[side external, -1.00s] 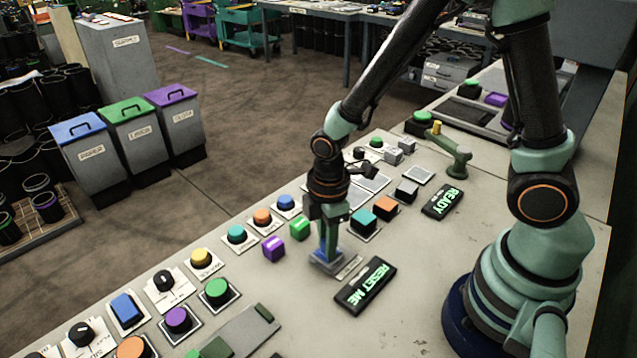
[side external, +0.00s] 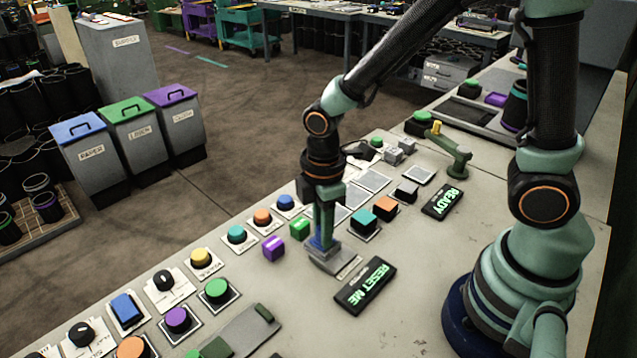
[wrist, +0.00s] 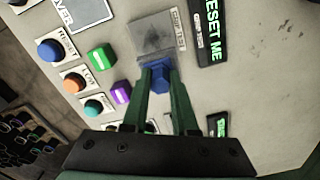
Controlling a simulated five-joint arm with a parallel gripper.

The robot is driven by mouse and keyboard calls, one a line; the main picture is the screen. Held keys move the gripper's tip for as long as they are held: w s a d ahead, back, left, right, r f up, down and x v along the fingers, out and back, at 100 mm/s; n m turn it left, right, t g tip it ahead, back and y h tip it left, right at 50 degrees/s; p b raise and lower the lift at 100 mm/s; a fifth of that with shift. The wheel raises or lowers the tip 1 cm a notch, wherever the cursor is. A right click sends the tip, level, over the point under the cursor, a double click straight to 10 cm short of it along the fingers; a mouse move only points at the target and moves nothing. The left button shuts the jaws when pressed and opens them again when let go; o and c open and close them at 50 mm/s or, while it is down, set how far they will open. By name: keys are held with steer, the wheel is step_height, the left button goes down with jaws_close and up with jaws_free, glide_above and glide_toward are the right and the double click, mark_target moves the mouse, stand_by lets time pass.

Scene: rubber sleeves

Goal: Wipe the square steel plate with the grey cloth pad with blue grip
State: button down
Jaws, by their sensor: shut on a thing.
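My gripper (side external: 324,246) points down over the console and is shut on the blue grip of the grey cloth pad (wrist: 158,86). Other flat grey square panels (side external: 374,180) lie further up the console.
A green cube (side external: 300,229) and a purple cube (side external: 273,247) stand to the left, near a row of round buttons. The RESET ME display (side external: 365,286) is close on the right.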

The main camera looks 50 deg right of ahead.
steer(key=shift+r, duration=0.85)
steer(key=shift+r, duration=1.5)
steer(key=a+r, duration=0.6)
steer(key=r, duration=0.3)
steer(key=f, duration=1.9)
steer(key=shift+a, duration=0.25)
steer(key=shift+f, duration=0.1)
